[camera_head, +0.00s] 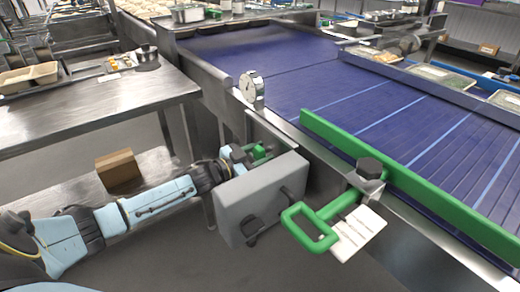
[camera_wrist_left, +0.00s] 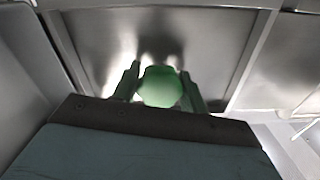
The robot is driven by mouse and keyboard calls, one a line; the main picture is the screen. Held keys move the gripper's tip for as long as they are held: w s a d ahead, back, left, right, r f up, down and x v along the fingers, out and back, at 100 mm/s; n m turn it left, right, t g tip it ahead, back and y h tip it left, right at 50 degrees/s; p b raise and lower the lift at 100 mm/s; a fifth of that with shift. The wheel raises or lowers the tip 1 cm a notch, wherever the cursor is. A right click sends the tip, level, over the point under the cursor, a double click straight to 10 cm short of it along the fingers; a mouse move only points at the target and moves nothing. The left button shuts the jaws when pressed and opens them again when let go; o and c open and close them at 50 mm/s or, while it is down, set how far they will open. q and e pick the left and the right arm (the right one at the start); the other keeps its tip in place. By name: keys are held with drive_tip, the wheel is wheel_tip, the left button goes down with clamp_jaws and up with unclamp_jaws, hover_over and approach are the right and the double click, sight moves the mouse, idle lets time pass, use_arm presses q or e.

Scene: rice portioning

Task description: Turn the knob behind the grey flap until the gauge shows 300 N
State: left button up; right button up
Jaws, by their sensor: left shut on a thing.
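The grey flap (camera_head: 258,200) stands out from the side of the conveyor, with dark handles on its face. The gauge (camera_head: 251,88), a round white dial, sits on the conveyor rail above it; its reading is too small to tell. The green knob (camera_wrist_left: 160,90) shows in the left wrist view in front of a shiny metal wall. My left gripper (camera_wrist_left: 159,76) is shut on the knob, one finger on each side. In the head view my left gripper (camera_head: 262,152) reaches behind the flap, which partly hides it. My right gripper is not in view.
A green handle (camera_head: 307,228) and a white label (camera_head: 358,234) stick out right of the flap. A green guide rail (camera_head: 400,180) runs along the blue belt (camera_head: 290,65). A steel table (camera_head: 100,100) stands left, with a brown box (camera_head: 118,168) below.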

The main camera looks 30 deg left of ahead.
use_arm(q)
drive_tip(key=m+p, duration=0.1)
drive_tip(key=m, duration=0.2)
drive_tip(key=shift+m, duration=2.6)
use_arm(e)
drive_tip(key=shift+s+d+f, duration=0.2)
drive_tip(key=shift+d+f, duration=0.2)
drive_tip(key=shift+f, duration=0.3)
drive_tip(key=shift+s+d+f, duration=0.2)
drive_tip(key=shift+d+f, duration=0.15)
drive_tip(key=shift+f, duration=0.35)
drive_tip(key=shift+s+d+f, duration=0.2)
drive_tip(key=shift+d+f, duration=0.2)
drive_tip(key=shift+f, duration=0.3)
use_arm(q)
drive_tip(key=o, duration=1)
